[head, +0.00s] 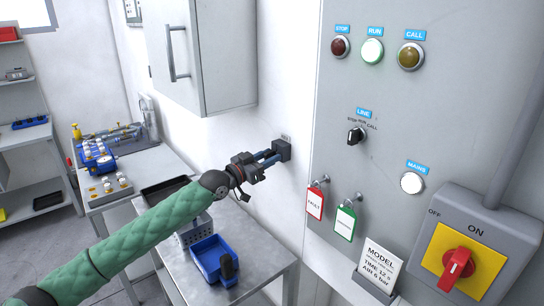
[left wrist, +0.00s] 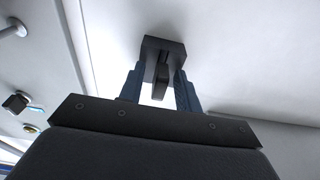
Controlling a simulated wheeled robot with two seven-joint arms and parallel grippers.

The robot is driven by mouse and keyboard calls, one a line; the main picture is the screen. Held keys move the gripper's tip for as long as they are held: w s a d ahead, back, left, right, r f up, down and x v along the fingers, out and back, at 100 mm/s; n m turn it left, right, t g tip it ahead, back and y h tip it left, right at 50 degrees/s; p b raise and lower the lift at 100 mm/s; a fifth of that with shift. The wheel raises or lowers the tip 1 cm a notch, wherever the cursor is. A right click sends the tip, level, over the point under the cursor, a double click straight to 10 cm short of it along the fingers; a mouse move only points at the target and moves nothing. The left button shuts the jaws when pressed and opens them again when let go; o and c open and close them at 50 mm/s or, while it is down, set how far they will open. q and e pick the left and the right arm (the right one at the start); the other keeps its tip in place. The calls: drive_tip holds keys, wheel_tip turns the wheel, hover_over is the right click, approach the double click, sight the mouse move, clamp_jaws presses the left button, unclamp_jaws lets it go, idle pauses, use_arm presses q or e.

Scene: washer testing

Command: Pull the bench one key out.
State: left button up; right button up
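A small dark box (head: 283,150) is fixed to the white wall, left of the grey panel. In the left wrist view the box (left wrist: 163,46) shows with a dark key-like tab (left wrist: 160,82) sticking out of it; I take this as the bench one key. My left gripper (head: 270,157) reaches up to the box. Its blue fingers (left wrist: 160,92) stand on either side of the tab, with narrow gaps showing, so it looks open around it. In the head view the gripper and box hide the tab. My right gripper is not in view.
The grey panel (head: 440,105) with lamps, a selector (head: 356,135), hanging red and green tags and a mains switch (head: 458,268) is to the right. A wall cabinet (head: 215,50) hangs above left. A metal table (head: 262,262) with a blue bin (head: 208,256) stands below.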

sight(265, 159)
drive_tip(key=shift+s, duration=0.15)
use_arm(q)
drive_tip(key=shift+c, duration=1.1)
clamp_jaws()
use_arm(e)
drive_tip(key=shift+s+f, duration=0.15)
use_arm(q)
drive_tip(key=shift+s+a+f, duration=0.1)
drive_tip(key=shift+a, duration=0.1)
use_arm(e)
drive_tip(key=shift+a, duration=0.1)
use_arm(q)
drive_tip(key=shift+v, duration=0.85)
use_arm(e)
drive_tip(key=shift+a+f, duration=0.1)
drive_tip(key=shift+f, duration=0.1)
use_arm(q)
drive_tip(key=shift+b+v, duration=0.45)
drive_tip(key=shift+v, duration=0.55)
drive_tip(key=shift+s+a, duration=0.25)
drive_tip(key=shift+a, duration=0.05)
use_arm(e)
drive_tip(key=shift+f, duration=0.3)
